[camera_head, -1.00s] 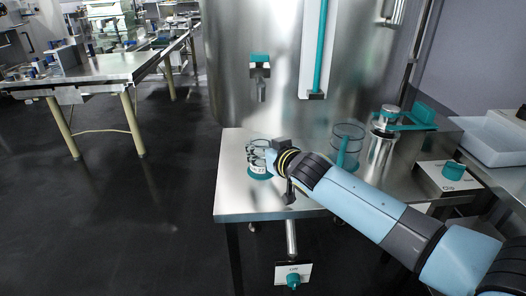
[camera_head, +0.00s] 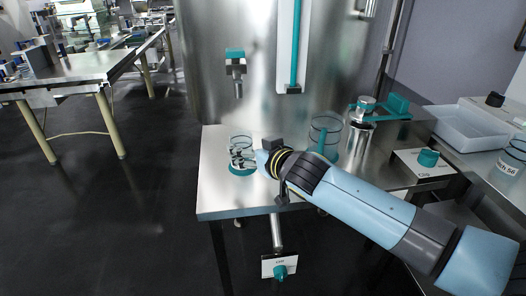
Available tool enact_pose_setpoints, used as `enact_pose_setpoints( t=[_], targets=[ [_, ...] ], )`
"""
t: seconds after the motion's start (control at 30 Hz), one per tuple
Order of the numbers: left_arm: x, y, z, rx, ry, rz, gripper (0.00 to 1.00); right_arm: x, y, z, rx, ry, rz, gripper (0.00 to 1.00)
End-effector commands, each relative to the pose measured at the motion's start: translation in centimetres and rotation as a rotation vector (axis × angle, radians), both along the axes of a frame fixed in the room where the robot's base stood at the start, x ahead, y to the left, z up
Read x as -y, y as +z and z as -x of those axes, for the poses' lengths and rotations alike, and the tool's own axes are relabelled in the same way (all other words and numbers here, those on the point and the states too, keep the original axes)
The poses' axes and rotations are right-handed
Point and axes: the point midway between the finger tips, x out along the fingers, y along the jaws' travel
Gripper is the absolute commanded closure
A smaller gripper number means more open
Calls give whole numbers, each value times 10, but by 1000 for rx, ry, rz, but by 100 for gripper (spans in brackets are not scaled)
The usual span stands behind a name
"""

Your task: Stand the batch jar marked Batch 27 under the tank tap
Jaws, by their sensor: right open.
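A clear glass jar (camera_head: 241,147) stands upright at the left end of the steel table, on or in a teal round base (camera_head: 242,170). Its dark label marks are too small to read. The tank tap (camera_head: 236,72), with a teal top, sticks out of the tank above the jar. My right gripper (camera_head: 258,161) is open just right of the jar; its fingers are small and partly hidden by my wrist, so I cannot tell whether they touch the glass. Another labelled jar (camera_head: 514,158) is cut by the right edge; its number seems to end in 56. My left gripper is out of view.
A teal-handled clear vessel (camera_head: 325,132) and a steel canister (camera_head: 359,140) stand at the table's back right. A white tray (camera_head: 468,132) and a box with a teal knob (camera_head: 427,160) lie further right. The table's front left is bare.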

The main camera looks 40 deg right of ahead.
Motion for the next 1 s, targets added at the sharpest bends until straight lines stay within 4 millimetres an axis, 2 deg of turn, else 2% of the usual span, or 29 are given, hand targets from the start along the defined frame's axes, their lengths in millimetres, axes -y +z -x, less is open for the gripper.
enact_pose_setpoints(
  t=[0.03,0.2,0.4,1.0],
  targets=[
    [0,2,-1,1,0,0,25,-2,4,13,-2,1,0,25],
    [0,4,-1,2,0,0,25,-7,14,46,-1,0,1,25],
    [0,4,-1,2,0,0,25,-10,21,67,0,1,1,25],
    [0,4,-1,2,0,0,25,-11,22,69,0,0,0,25]
  ],
)
